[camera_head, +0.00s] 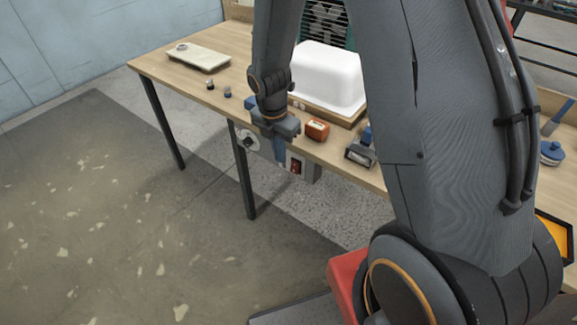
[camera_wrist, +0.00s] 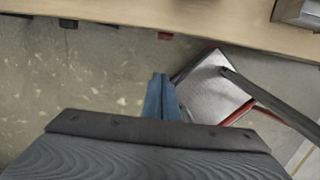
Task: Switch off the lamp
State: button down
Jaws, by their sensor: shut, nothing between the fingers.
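A red rocker switch (camera_head: 296,167) sits on the front face of a grey box (camera_head: 312,172) fixed under the table's front edge. A small red part under the table edge (camera_wrist: 165,36) shows in the wrist view; I cannot tell whether it is that switch. My gripper (camera_head: 280,158) points down at the table's front edge, its blue fingers shut and empty, just left of the red switch in the picture. The fingers (camera_wrist: 160,84) also show in the wrist view, apart from the table edge. I cannot make out a lamp in either view.
A wooden table (camera_head: 225,58) carries a white tub shell (camera_head: 328,78), an orange-brown block (camera_head: 317,129), a dark tool (camera_head: 360,150) and a pale flat tray (camera_head: 198,57). A round dial (camera_head: 248,139) sits under the edge. Floor in front of the table is open at left.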

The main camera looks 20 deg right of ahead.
aim_at(294, 167)
jog(key=w+d+f+p, duration=0.2)
jog(key=w+d+f, duration=0.1)
jog(key=f, duration=0.7)
jog(key=shift+d+f, duration=0.25)
jog(key=shift+d, duration=0.3)
